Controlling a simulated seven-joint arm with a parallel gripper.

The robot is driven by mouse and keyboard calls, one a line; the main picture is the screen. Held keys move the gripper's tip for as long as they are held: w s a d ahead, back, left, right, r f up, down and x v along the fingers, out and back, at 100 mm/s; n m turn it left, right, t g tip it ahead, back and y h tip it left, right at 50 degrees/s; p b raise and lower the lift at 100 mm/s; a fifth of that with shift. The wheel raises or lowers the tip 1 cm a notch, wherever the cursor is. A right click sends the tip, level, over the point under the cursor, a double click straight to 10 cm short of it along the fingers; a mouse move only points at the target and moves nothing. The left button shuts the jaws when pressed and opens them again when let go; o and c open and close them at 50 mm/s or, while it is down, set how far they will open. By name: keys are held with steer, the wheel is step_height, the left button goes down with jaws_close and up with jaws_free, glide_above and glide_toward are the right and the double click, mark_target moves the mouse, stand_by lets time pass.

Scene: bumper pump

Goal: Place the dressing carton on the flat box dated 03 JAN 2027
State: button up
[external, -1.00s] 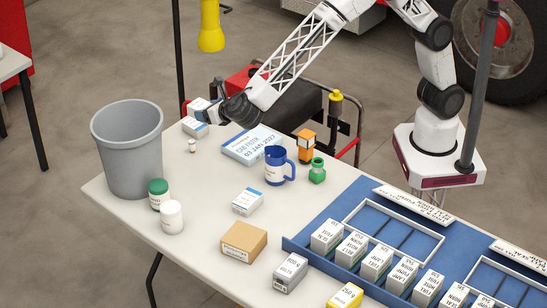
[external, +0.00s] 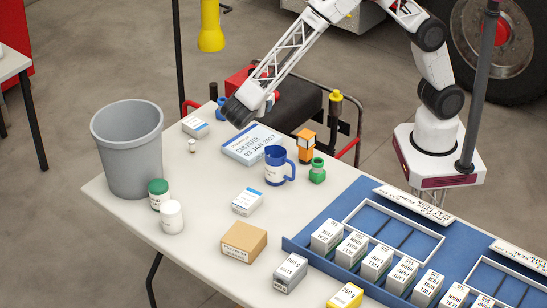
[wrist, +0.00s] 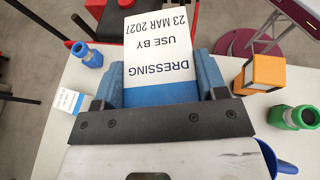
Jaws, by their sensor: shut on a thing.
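The dressing carton (wrist: 160,45) is white with a blue band and reads "USE BY 23 MAR 2027". My gripper (wrist: 160,85) is shut on it, with a blue finger on each side, in the wrist view. In the external view my gripper (external: 238,112) is over the far edge of the table, just behind the flat box, and the carton is hidden by the arm. The flat box (external: 252,146) is white and blue, dated 03 JAN 2027, and lies flat with its printed top clear. The wrist view does not show it.
A blue mug (external: 275,168), an orange item (external: 305,145) and a green bottle (external: 317,172) stand right of the flat box. A small carton (external: 195,127) and a blue bottle (wrist: 88,55) are left. A grey bin (external: 128,150) stands at the left edge.

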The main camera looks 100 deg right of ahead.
steer(key=s+m+g+y, duration=0.6)
steer(key=s+m+y, duration=0.6)
steer(key=m+y, duration=0.55)
steer(key=s+d+r+m+t+y, duration=0.2)
steer(key=d+r+m+t, duration=0.15)
steer(key=m+t, duration=0.75)
steer(key=s+d+r+m+t+y, duration=0.1)
steer(key=d+r+m+t+y, duration=0.3)
steer(key=m+t, duration=0.7)
step_height(320, 180, down, 19)
steer(key=h, duration=0.2)
steer(key=shift+a, duration=0.4)
